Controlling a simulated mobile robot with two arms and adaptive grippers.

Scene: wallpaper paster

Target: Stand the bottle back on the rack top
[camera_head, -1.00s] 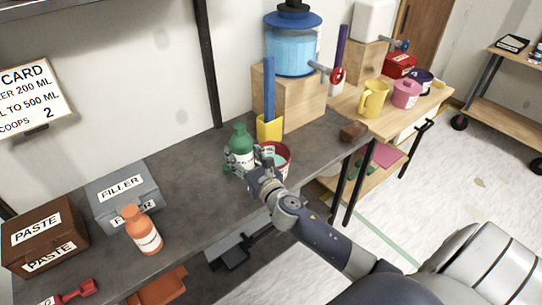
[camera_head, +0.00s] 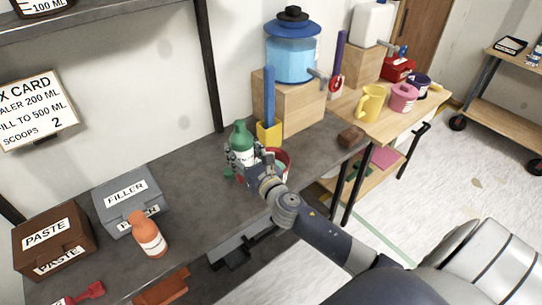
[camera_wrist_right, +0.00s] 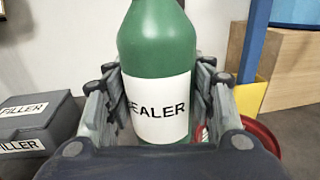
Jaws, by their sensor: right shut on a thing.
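The green bottle (camera_head: 241,138) with a white SEALER label stands upright at the back of the dark worktop area. It also fills the middle of the right wrist view (camera_wrist_right: 158,50). My right gripper (camera_head: 250,158) is shut around it, with fingers on both sides of the label in the right wrist view (camera_wrist_right: 158,105). I cannot tell whether the bottle's base touches the worktop. A dark shelf (camera_head: 110,18) at the top left carries a container marked 100 ML (camera_head: 40,5). My left gripper is not in view.
A red-rimmed tub (camera_head: 281,160) is right beside the gripper, with a yellow holder (camera_head: 269,134) behind. An orange bottle (camera_head: 148,236), a FILLER box (camera_head: 128,200) and a PASTE box (camera_head: 50,242) stand left. The worktop (camera_head: 195,185) between is clear.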

